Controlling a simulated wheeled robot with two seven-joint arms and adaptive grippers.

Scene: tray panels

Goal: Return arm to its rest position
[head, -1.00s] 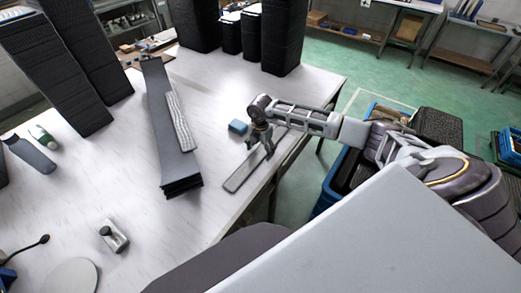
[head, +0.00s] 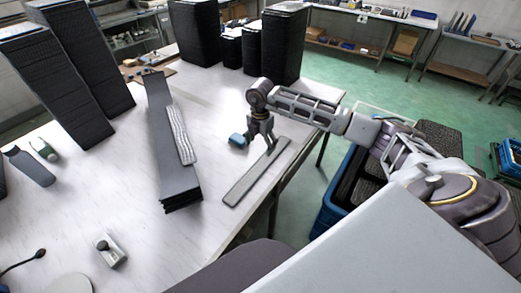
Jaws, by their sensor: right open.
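My right arm reaches in from the right over the white table. Its gripper (head: 261,144) points downward with its fingers apart and nothing between them. It hangs just above the far end of a flat grey strip panel (head: 247,182) lying near the table's right edge. My left gripper is not in view.
A stack of long dark panels (head: 172,150) with a light ribbed strip (head: 181,135) on it lies left of the gripper. Tall black stacks (head: 283,45) stand at the back. A blue crate (head: 338,195) is right of the table.

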